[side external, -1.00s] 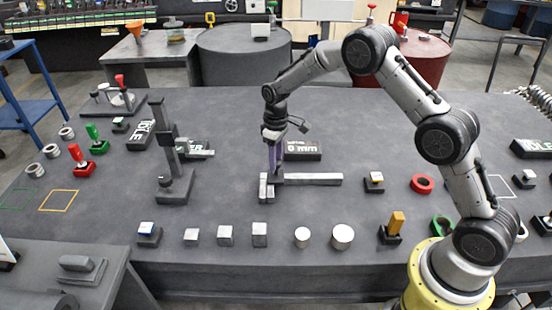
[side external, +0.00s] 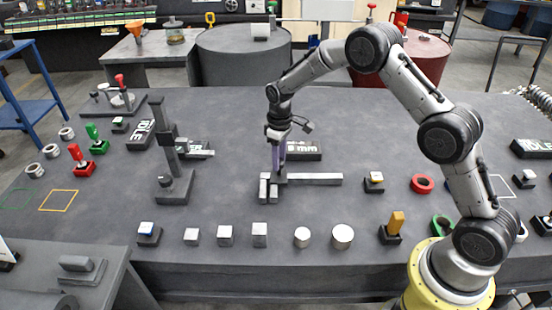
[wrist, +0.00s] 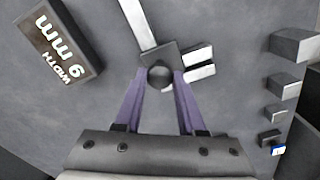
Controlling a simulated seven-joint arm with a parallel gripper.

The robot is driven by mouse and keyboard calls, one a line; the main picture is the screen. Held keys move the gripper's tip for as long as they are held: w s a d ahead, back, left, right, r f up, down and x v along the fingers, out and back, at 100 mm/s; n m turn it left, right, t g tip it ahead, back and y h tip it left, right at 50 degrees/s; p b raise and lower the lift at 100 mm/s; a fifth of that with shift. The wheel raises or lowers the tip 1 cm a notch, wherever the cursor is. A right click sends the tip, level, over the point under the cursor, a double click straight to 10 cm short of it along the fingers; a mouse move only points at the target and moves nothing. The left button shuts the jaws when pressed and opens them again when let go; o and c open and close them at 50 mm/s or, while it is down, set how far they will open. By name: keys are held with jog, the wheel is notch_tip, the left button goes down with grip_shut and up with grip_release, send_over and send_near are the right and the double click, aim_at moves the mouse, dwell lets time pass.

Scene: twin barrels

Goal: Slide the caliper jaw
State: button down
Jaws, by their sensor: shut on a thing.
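The caliper lies flat on the dark table, its pale beam (side external: 318,179) running to the right. Its fixed jaw (side external: 263,189) and sliding jaw (side external: 273,190) stand side by side at the left end, with a narrow gap between them. My gripper (side external: 279,172) points down over the sliding jaw. In the wrist view the purple fingertips of my gripper (wrist: 161,76) are shut on the round dark knob (wrist: 159,76) of the sliding jaw. The two jaws (wrist: 199,65) show just right of the fingers there.
A dark display block (wrist: 57,45) lettered "WIDTH" and a digit with "mm" lies behind the beam. Several metal blocks (side external: 225,234) and discs (side external: 342,236) stand along the front. A dark upright gauge stand (side external: 172,155) is to the left.

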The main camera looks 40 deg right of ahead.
jog(key=s+d, duration=0.5)
jog(key=shift+s+d+r, duration=0.1)
jog(key=shift+s+d, duration=0.05)
jog(key=shift+d, duration=0.05)
jog(key=c, duration=0.5)
grip_release()
notch_tip(320, 180, up, 14)
